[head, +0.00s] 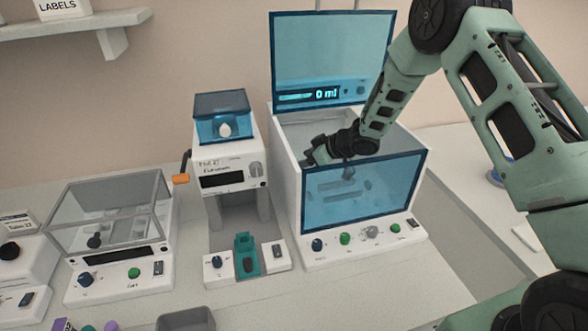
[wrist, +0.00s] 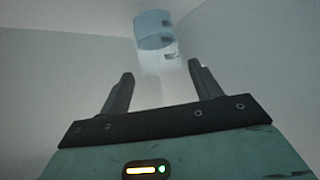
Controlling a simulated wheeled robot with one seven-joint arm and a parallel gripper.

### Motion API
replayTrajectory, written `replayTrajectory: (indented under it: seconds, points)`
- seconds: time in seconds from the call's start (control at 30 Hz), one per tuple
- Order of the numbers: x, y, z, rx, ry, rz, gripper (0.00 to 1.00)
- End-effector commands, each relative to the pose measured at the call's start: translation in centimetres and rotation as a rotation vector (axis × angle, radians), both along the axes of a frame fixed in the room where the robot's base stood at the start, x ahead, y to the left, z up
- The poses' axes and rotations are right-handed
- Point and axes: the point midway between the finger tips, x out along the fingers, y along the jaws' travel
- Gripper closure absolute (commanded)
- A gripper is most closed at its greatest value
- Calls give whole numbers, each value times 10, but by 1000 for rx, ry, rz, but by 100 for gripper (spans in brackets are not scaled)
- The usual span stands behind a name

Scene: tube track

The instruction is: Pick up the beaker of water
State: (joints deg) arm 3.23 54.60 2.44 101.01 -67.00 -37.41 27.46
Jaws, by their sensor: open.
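A pale beaker with blue water (wrist: 153,30) shows at the top of the wrist view, ahead of my fingertips and roughly in line with the gap between them. Small dark marks show on its side. My gripper (wrist: 161,70) is open, with nothing between its fingers, and a gap seems to separate it from the beaker. In the head view my gripper reaches down into the open-topped white machine (head: 289,175), behind its blue front pane (head: 365,200). The beaker cannot be made out clearly through that pane.
The machine's blue lid (head: 330,50) stands raised, with a "0 ml" display. Pale walls surround my gripper closely. To the left are a narrower machine (head: 228,150) with a teal holder (head: 246,252) and a clear-covered box (head: 110,210). A grey tray (head: 186,320) is in front.

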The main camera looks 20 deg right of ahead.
Motion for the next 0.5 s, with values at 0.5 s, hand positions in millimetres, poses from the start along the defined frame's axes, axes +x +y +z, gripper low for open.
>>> replayTrajectory:
  seconds: [0.5]
  points:
    - [14,14,-14,0,0,0,48]
